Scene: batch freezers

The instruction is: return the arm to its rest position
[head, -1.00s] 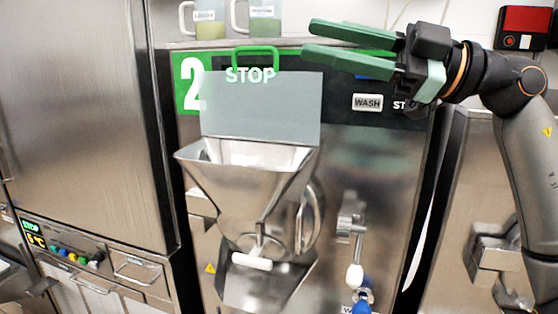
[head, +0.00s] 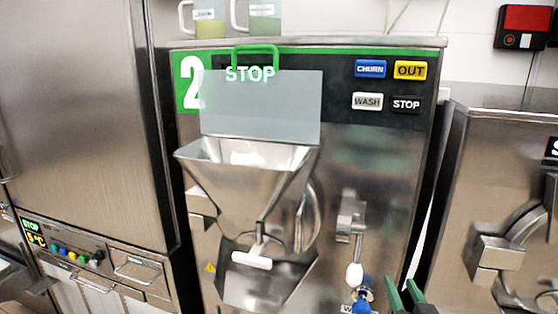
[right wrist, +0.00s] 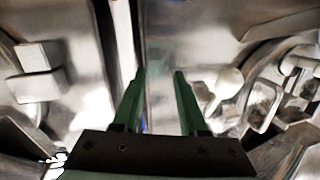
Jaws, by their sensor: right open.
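My right gripper (head: 405,295) shows only by its green fingertips at the bottom edge of the head view, low and to the right of the blue and white tap handle. In the right wrist view its two green fingers (right wrist: 160,85) are apart with nothing between them. The rest of my right arm is out of the head view. My left gripper is in neither view.
The batch freezer marked 2 (head: 370,180) stands ahead with its hopper (head: 245,180), tap handle (head: 355,275) and buttons, including CHURN (head: 370,69). Another steel machine (head: 500,200) stands at right, a tall steel cabinet (head: 80,120) at left. Two jugs (head: 209,22) stand on top.

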